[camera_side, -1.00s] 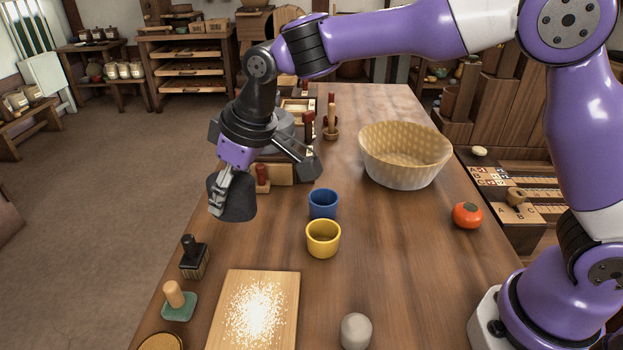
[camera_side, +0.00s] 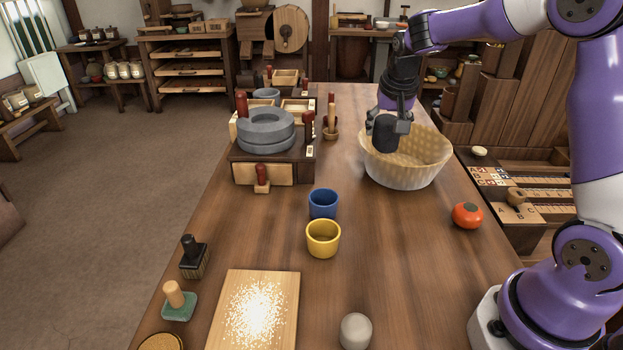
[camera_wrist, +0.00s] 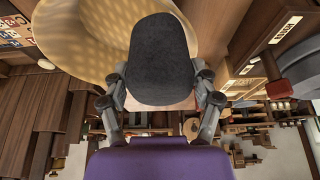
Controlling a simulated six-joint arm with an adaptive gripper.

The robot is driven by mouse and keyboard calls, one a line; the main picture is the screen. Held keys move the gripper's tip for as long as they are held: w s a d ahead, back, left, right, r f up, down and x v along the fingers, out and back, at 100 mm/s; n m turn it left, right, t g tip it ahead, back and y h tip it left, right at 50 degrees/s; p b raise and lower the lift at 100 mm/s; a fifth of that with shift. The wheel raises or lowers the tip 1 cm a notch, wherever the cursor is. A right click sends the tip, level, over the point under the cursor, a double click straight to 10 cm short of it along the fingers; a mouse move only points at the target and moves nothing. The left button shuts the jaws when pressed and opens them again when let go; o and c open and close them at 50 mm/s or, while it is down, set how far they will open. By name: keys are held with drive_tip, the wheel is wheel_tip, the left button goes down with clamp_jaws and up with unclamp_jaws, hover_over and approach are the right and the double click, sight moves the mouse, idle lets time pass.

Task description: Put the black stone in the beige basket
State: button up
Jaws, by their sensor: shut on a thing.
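The black stone (camera_side: 385,134) is held in my gripper (camera_side: 386,122) at the near left part of the beige basket's opening. The beige basket (camera_side: 407,172) stands on the table, wide and round with a woven inside. In the side view the stone overlaps the basket's left inner wall; its exact height over the rim is hard to tell. In the wrist view, my gripper (camera_wrist: 163,100) is shut with one finger on each side of the dark stone (camera_wrist: 160,55), and the basket (camera_wrist: 75,45) shows behind it.
A grey quern (camera_side: 266,131) stands left of the basket. A blue cup (camera_side: 323,203) and a yellow cup (camera_side: 323,238) stand in front. A red-orange fruit (camera_side: 467,215) lies at right, a pale stone (camera_side: 355,331) at the front. The table between cups and basket is clear.

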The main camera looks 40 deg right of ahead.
drive_tip(key=d+f, duration=0.1)
drive_tip(key=d, duration=0.1)
drive_tip(key=d+f, duration=0.2)
drive_tip(key=d, duration=0.1)
drive_tip(key=d+f, duration=0.1)
drive_tip(key=d, duration=0.1)
drive_tip(key=shift+s+d+f, duration=0.1)
drive_tip(key=shift+d+f, duration=0.25)
drive_tip(key=shift+d, duration=0.05)
drive_tip(key=shift+d+f, duration=0.1)
drive_tip(key=shift+f, duration=1.95)
drive_tip(key=shift+f, duration=0.15)
drive_tip(key=o, duration=1.4)
drive_tip(key=shift+o, duration=0.2)
